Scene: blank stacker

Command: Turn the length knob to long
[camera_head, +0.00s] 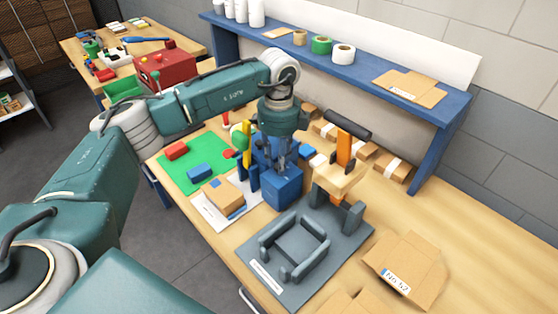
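My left gripper (279,163) points down over a blue device (284,187) on the workbench. Its narrow dark fingers are close above or against the device. I cannot tell their gap or whether they touch anything. The blue device has a block-like front and yellow (247,135) and blue upright parts on its left side. I cannot make out a length knob or its setting; the gripper covers part of the device. My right gripper is not in view.
A grey fixture (268,277) with a square frame stands in front, beside a wooden press with a black handle (341,124). A green mat (180,181) lies left. Flat cardboard (408,262) lies right. A blue shelf (440,113) runs behind. The right bench edge has bare wood.

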